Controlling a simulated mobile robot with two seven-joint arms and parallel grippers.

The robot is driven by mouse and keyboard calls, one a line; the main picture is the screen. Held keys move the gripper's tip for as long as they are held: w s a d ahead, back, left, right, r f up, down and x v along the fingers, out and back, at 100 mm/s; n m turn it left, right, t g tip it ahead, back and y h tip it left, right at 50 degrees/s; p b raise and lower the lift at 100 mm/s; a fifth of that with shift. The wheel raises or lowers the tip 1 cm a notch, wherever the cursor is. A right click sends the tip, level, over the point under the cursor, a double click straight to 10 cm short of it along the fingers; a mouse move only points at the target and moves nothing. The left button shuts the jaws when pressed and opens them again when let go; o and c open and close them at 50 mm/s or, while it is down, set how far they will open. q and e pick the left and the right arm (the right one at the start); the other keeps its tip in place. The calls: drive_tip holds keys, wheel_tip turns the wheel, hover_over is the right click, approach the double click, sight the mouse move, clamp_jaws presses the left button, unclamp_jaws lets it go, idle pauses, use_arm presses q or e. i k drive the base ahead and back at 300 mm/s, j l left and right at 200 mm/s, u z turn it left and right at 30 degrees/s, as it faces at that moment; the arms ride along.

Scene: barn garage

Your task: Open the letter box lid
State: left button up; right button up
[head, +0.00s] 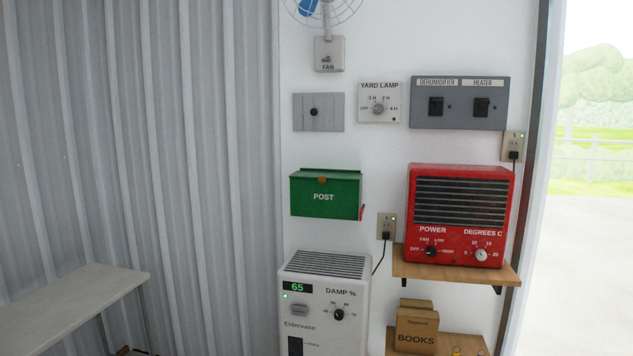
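The letter box (324,199) is a green box marked POST, mounted on the white wall in the middle of the head view. Its lid (335,173) is the green top piece, and it looks shut. A small brown knob or catch (322,180) sits at the upper front of the box. A small red part (361,213) shows at its lower right side. Neither of my grippers is in the head view.
Below the box stands a white dehumidifier (325,310). To its right, a red heater (461,215) rests on a wooden shelf (403,264). A cord hangs from an outlet (387,226) between them. A grey bench (70,300) stands at left.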

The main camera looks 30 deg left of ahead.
sight(322, 177)
drive_tip(key=i+j, duration=0.2)
drive_tip(key=j, duration=0.25)
drive_tip(key=i+j+u, duration=0.1)
drive_tip(key=j, duration=0.35)
drive_tip(key=i+j, duration=0.6)
drive_tip(key=j, duration=0.25)
drive_tip(key=i+j+u, duration=0.1)
drive_tip(key=j, duration=0.35)
drive_tip(key=i+j, duration=0.35)
drive_tip(key=j+u, duration=0.05)
drive_tip(key=j, duration=0.05)
